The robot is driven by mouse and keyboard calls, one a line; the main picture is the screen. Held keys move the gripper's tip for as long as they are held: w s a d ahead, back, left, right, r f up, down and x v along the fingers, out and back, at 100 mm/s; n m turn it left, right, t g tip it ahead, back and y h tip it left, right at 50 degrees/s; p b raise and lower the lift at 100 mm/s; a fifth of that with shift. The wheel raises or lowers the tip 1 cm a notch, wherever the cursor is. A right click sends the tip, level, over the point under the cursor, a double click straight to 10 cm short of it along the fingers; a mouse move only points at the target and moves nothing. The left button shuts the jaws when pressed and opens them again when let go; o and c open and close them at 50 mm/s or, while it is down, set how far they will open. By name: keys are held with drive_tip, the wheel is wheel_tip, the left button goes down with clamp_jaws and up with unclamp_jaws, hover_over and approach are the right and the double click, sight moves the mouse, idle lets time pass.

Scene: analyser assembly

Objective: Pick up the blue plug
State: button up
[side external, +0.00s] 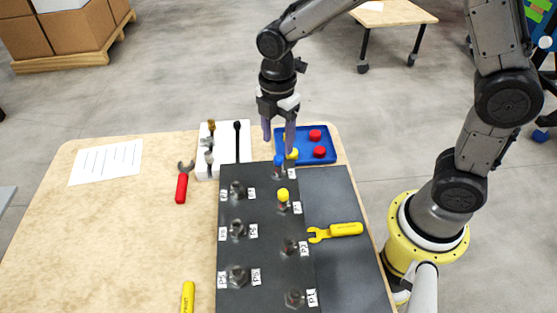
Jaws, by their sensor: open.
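The blue plug (279,161) sits upright on a fitting near the far edge of the dark panel (262,278). My gripper (279,146) points down with its two purple fingers apart. The fingertips appear just above the blue plug, one to each side of it in the picture. I cannot tell the exact height gap or whether a finger touches it. Nothing shows between the fingers.
A yellow plug (283,194) sits on a nearby fitting. The blue tray (331,133) behind holds red and yellow plugs. A white holder (227,148) with tools stands left. A yellow wrench (340,230) lies on the panel; a red wrench (181,188) lies on the table.

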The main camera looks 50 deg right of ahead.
sight(278, 157)
wheel_tip(278, 157, down, 5)
drive_tip(key=shift+s+r, duration=0.1)
drive_tip(key=shift+s, duration=0.05)
drive_tip(key=shift+c, duration=0.3)
clamp_jaws()
